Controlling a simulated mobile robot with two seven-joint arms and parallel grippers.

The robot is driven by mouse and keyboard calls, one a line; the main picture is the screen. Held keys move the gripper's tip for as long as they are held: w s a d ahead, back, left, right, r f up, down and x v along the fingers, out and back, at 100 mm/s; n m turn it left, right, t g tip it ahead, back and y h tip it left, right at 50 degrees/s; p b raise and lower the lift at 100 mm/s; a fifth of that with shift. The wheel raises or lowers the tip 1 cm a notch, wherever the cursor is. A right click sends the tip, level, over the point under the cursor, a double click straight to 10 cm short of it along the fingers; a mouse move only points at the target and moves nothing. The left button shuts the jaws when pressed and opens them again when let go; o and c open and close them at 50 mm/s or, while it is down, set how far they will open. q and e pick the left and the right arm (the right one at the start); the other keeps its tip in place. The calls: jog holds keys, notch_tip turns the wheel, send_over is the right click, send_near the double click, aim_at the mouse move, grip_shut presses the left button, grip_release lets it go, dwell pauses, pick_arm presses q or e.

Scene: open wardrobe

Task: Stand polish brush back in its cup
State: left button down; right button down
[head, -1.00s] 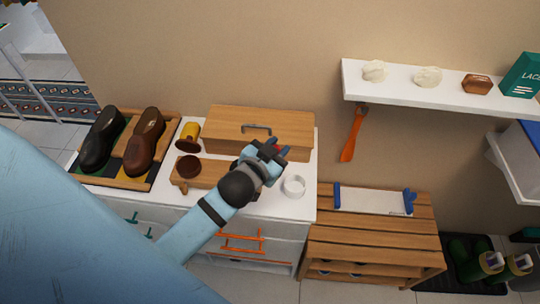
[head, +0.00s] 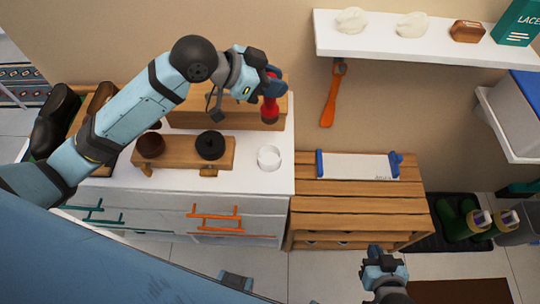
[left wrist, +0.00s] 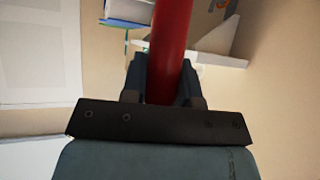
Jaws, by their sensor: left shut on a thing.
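My left gripper (head: 266,78) is shut on the red polish brush (head: 270,106) and holds it roughly upright, dark end down, in front of the wooden box. Its red handle (left wrist: 170,50) runs between the fingers in the left wrist view. The white round cup (head: 269,158) stands on the white cabinet top, below the brush in the picture and apart from it. My right gripper (head: 384,262) is low at the bottom, right of centre; its jaws are too small to judge.
A wooden stand (head: 184,153) with brown and black round pieces is left of the cup. The wooden box (head: 220,112) is behind, partly hidden by my arm. A white shelf (head: 440,48) and hanging orange shoehorn (head: 332,100) are to the right. A slatted bench (head: 358,208) adjoins the cabinet.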

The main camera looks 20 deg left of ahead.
pick_arm(q)
notch_tip(320, 180, down, 19)
jog(key=p, duration=0.1)
jog(key=shift+f, duration=0.2)
jog(key=shift+f, duration=0.15)
jog(key=c, duration=0.9)
grip_release()
